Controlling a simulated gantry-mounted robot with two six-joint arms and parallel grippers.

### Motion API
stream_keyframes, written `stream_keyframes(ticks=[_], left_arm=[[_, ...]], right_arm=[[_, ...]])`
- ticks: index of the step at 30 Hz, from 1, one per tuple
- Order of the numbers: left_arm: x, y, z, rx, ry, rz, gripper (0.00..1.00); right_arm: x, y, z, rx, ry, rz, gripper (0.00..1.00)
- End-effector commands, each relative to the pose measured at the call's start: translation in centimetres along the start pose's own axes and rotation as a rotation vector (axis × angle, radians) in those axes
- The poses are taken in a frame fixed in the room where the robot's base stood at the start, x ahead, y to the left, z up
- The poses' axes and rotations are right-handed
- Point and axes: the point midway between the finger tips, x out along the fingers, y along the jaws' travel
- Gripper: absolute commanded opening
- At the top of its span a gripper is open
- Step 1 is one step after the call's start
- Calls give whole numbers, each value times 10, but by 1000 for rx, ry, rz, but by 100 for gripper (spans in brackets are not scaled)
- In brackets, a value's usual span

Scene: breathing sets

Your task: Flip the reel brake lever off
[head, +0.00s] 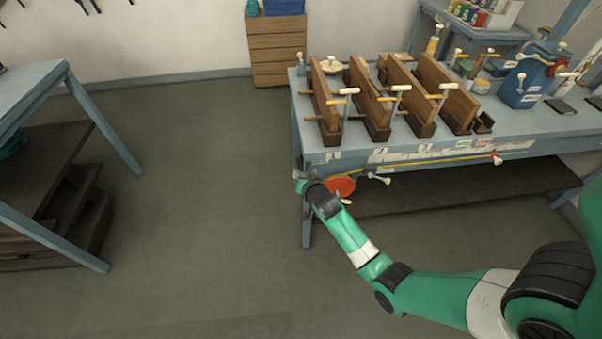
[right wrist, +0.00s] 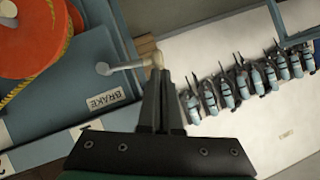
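The brake lever (right wrist: 127,67) is a pale rod with a tan knob, on a blue panel beside a plate (right wrist: 104,98) reading BRAKE. The orange reel (right wrist: 35,38) with yellow line shows left of it; in the head view the reel (head: 342,186) hangs at the bench's front left corner. My right gripper (right wrist: 163,98) has its fingers together, tips at the lever's knob; I cannot tell whether they touch. In the head view the right gripper (head: 299,177) is just left of the reel. The lever cannot be made out there. My left gripper is out of view.
The blue workbench (head: 335,150) carries several wooden clamped boards (head: 370,100) and a blue box (head: 527,75). A yellow line (head: 440,163) runs along its front edge. Another blue table (head: 30,85) stands at the left. The floor between is clear.

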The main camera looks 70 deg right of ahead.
Motion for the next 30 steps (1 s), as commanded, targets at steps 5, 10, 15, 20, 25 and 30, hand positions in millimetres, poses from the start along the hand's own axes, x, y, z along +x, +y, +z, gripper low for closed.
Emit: stream_keyframes(ticks=[5, 10, 15, 20, 25, 30], left_arm=[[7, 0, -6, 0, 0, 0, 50], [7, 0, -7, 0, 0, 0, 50], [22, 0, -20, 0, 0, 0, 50], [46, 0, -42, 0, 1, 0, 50], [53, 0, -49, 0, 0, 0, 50], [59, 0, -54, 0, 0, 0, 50]], right_arm=[[-4, -4, -4, -1, -9, 2, 0], [-5, -5, -6, -2, -5, 0, 0], [-16, -13, -20, -3, -5, -3, 0], [-37, -24, -38, -5, -15, -6, 0], [-84, -25, -33, -6, -13, -9, 0], [-116, -26, -31, -6, -13, -8, 0]])
